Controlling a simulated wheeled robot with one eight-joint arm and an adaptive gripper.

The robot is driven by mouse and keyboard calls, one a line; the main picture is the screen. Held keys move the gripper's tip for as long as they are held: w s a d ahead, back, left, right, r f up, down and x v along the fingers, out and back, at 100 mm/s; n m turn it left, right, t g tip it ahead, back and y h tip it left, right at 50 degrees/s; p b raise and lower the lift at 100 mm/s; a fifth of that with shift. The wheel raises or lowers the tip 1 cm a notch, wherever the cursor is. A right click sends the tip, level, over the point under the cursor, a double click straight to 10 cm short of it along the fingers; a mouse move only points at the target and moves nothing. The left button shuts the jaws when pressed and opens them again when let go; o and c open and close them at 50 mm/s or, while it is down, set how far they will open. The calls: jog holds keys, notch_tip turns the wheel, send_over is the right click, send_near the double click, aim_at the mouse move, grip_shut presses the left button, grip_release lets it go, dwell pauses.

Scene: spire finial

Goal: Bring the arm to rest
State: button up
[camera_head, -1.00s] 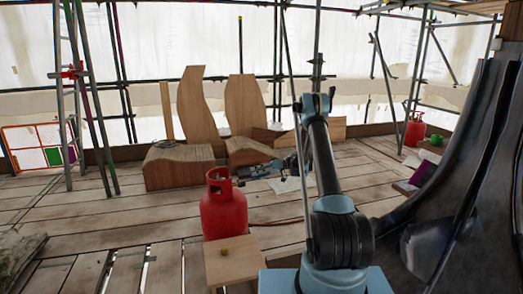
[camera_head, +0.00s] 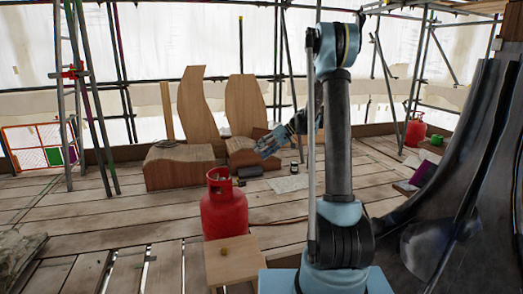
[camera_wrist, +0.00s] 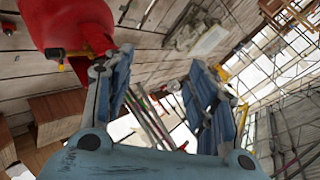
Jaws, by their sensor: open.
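My arm (camera_head: 338,140) stands nearly upright in the head view, with its forearm folded down behind it. My gripper (camera_head: 268,145) hangs in the air in front of the curved wooden forms, beyond and to the right of the red gas cylinder (camera_head: 224,212). In the wrist view my gripper (camera_wrist: 163,75) has its two blue fingers spread wide, with nothing between them. The red gas cylinder (camera_wrist: 65,22) also shows there at the upper left, behind the left finger. It looks apart from the finger, though the gap is hard to judge.
A small wooden block top (camera_head: 232,262) stands in front of the cylinder. A dark cylinder (camera_head: 250,171) and a pale sheet (camera_head: 288,184) lie on the planks. Curved wooden forms (camera_head: 180,166) stand behind. A large dark curved piece (camera_head: 455,180) is at right. Scaffold poles rise at left.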

jog(key=s+d+r+m+t+h, duration=0.1)
jog(key=s+d+r+h, duration=0.15)
jog(key=s, duration=0.55)
jog(key=s+d+r+m+h, duration=0.1)
jog(key=s+d+m, duration=0.15)
jog(key=s, duration=0.55)
jog(key=s+d+r+t+h, duration=0.1)
jog(key=s+d+h, duration=0.15)
jog(key=s, duration=0.55)
jog(key=s+d+f+m+h, duration=0.1)
jog(key=s+d+f, duration=0.2)
jog(key=s, duration=0.3)
jog(key=s+d+f+m+t+h, duration=0.1)
jog(key=s+d+f+h, duration=0.1)
jog(key=s, duration=0.5)
jog(key=s+d+f+m+h, duration=0.1)
jog(key=s+d+f, duration=0.3)
jog(key=s+d, duration=0.2)
jog(key=shift+s+f, duration=0.25)
jog(key=shift+f, duration=0.05)
jog(key=shift+w+f, duration=0.2)
jog(key=shift+w, duration=0.25)
